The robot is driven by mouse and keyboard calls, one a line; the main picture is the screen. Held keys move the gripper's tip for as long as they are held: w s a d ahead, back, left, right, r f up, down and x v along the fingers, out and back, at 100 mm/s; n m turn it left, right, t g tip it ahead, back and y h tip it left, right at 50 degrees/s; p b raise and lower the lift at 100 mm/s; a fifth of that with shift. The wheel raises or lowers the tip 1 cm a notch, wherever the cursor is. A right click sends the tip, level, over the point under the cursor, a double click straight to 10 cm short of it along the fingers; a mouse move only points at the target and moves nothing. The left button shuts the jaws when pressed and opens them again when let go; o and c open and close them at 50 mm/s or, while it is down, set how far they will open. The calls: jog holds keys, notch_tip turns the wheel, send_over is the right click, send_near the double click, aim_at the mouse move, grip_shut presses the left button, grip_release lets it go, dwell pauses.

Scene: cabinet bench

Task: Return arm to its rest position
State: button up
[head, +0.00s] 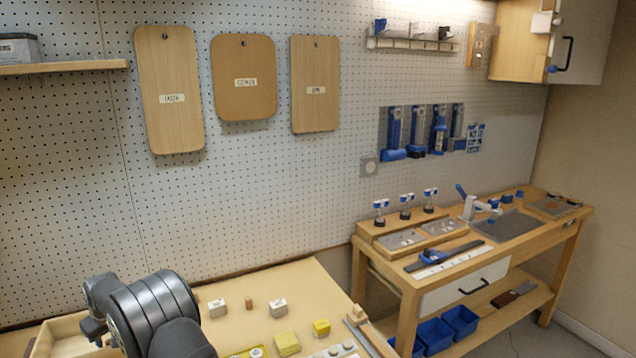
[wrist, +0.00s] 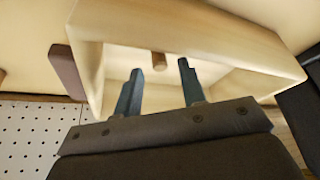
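My gripper (wrist: 159,68) shows in the wrist view with its two dark blue-grey fingers apart. Nothing is clamped between them. The fingers point at a pale open wooden box or drawer (wrist: 240,42). A small round wooden peg or knob (wrist: 160,60) shows near the fingertips, and I cannot tell whether they touch it. In the head view my dark arm stands at the bottom left, and my fingers are hidden or out of frame.
A wooden box (head: 66,332) lies beside my arm. The bench (head: 262,285) bears white blocks (head: 278,308), a small wooden cylinder (head: 249,303) and yellow blocks (head: 287,344). A workbench (head: 525,243) with tools stands right. Boards (head: 168,85) hang on the pegboard behind.

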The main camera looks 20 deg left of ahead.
aim_at(109, 340)
jog(key=w+v, duration=0.1)
jog(key=v, duration=0.7)
jog(key=x, duration=0.7)
jog(key=s+x, duration=0.1)
jog(key=x, duration=0.3)
jog(key=shift+f, duration=0.35)
notch_tip(109, 340, up, 4)
jog(key=shift+r, duration=0.1)
jog(key=w+d+r, duration=0.7)
jog(key=d, duration=0.2)
jog(key=w+d, duration=0.3)
jog(key=d, duration=0.7)
jog(key=w+d+f, duration=0.1)
jog(key=w+d, duration=0.2)
jog(key=d, duration=0.7)
jog(key=w+d, duration=0.3)
jog(key=d, duration=0.7)
jog(key=a+f, duration=0.1)
jog(key=a, duration=0.1)
jog(key=s+a+f, duration=0.1)
jog(key=a+f, duration=0.1)
jog(key=a, duration=0.1)
jog(key=s+a+f, duration=0.1)
jog(key=a, duration=0.1)
jog(key=shift+s+a+f, duration=0.15)
jog(key=shift+s+f, duration=0.1)
jog(key=shift+f, duration=0.15)
jog(key=shift+o, duration=0.5)
